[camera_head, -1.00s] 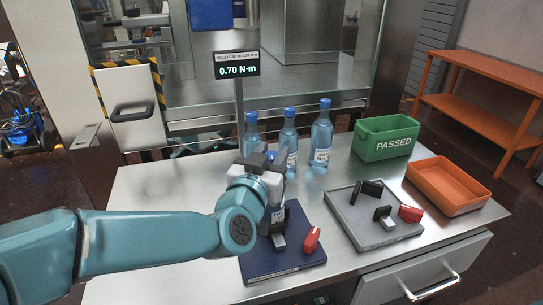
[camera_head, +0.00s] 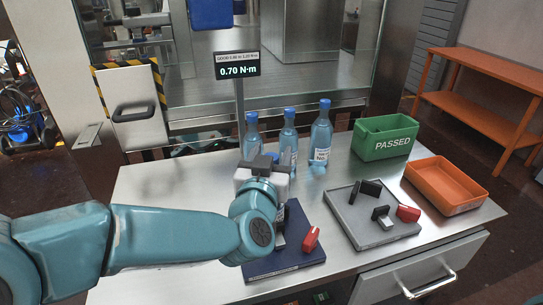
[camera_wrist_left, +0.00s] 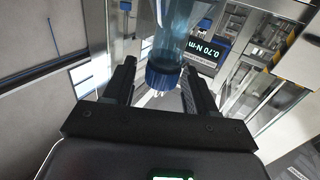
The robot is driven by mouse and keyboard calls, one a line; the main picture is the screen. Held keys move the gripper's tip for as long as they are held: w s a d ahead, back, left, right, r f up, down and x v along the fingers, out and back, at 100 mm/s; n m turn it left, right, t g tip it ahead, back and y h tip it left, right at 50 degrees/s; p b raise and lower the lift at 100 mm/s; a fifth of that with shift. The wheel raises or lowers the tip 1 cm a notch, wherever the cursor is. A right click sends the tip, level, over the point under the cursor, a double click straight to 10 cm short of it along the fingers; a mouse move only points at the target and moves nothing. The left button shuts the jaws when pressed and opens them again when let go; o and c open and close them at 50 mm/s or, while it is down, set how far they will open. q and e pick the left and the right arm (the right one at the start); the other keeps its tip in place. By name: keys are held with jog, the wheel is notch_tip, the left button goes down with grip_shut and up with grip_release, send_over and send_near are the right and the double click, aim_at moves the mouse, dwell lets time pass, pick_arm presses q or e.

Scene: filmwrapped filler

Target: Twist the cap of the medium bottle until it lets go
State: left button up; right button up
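Three clear blue bottles with blue caps stand at the back of the steel table: a left one (camera_head: 251,136), a middle one (camera_head: 289,136) and a right one (camera_head: 321,140). My left gripper (camera_head: 265,160) is over the dark blue base plate (camera_head: 285,262), in front of the left and middle bottles. My wrist hides most of what stands on that plate. In the left wrist view a blue bottle cap (camera_wrist_left: 161,76) lies between my two dark fingers, with a gap visible, so they look open. I cannot tell which bottle is the medium one. My right gripper is out of view.
A display (camera_head: 238,70) on a post reads 0.70 N·m. The blue plate carries a red lever (camera_head: 311,239). A grey plate (camera_head: 362,237) with black jaws and a red lever (camera_head: 408,213) lies to its right. Behind are a green PASSED bin (camera_head: 383,145) and an orange tray (camera_head: 446,185).

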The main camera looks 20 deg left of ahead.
pick_arm(q)
jog(key=s+d+b, duration=0.2)
jog(key=s+b, duration=0.1)
jog(key=s, duration=1.3)
jog(key=shift+s, duration=0.15)
